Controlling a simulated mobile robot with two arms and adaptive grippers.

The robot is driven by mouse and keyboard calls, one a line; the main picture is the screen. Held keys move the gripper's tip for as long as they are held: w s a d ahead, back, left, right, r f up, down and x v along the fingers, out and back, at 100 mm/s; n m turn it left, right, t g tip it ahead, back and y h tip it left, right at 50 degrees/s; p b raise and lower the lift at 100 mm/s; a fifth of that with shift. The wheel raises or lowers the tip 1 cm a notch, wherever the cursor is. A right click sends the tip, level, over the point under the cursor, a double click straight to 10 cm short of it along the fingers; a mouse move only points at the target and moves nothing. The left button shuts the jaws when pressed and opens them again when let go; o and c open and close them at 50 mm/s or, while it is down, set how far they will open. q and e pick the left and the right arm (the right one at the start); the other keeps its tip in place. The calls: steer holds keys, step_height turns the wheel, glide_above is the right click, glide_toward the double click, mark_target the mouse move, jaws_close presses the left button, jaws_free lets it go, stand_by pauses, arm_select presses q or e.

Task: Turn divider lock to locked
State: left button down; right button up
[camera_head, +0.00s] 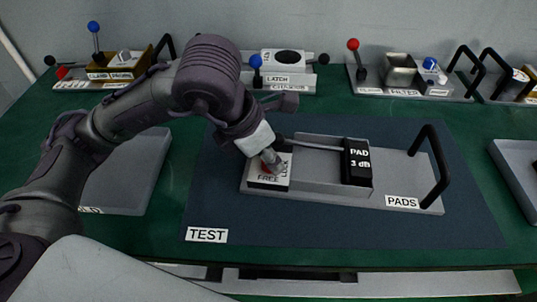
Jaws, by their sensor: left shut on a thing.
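My right gripper is not in view.
The tray lies on a dark blue TEST mat (460,225) on the green table. A black handle (437,160) rises at its right end. Fixtures marked LATCH (283,82) and FILTER (400,75) stand along the back. A grey tray (125,180) lies behind my left arm.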

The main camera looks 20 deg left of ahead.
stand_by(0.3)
arm_select(q)
steer(key=c, duration=0.8)
jaws_free()
steer(key=shift+o, duration=0.2)
steer(key=shift+r, duration=0.1)
steer(key=v, duration=1.1)
steer(key=shift+s+a+r, duration=0.15)
steer(key=shift+a+r, duration=0.05)
steer(key=shift+r, duration=0.15)
